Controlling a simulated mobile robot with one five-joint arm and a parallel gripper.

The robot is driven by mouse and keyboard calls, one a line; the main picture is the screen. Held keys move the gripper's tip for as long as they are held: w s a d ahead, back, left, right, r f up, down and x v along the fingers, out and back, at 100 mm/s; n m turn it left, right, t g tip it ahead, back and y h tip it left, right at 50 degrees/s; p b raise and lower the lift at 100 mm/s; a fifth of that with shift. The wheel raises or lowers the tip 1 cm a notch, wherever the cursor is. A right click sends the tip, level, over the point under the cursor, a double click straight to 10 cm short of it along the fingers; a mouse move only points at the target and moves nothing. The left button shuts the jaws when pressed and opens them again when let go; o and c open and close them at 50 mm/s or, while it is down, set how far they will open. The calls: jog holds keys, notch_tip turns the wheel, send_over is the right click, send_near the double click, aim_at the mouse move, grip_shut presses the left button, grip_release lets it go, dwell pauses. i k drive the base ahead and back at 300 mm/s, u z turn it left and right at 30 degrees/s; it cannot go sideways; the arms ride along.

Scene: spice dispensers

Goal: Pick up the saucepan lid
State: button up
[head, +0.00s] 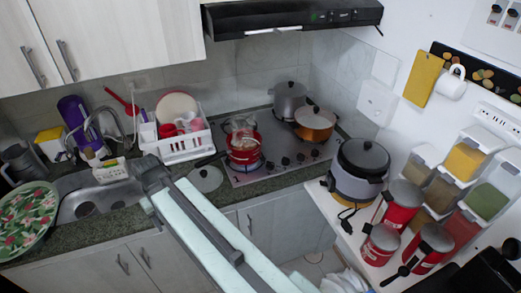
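A round grey lid with a small knob (206,179) lies flat on the dark counter, left of the hob and below the dish rack. A red saucepan (245,149) stands on the front left of the hob, with a clear rounded shape at its top; I cannot tell whether that is part of it. My arm reaches in from the bottom, and my gripper (150,190) shows at its far end, left of the grey lid in the picture and apart from it. The fingertips are small and dark, so their opening is unclear. I see nothing held.
A white dish rack (184,146) stands behind the lid. A grey pot (289,103) and an orange pan (314,124) are on the hob. The sink (90,196) is on the left. A rice cooker (358,170) and red canisters (399,203) stand on the right shelf.

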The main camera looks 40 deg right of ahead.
aim_at(206, 179)
jog(key=z, duration=1)
jog(key=k, duration=1.35)
jog(key=u, duration=0.3)
jog(key=i, duration=1.05)
jog(key=u, duration=0.95)
jog(key=i, duration=1.05)
jog(key=u, duration=0.6)
jog(key=k, duration=0.6)
jog(key=u, duration=0.2)
jog(key=i, duration=0.6)
jog(key=z, duration=0.05)
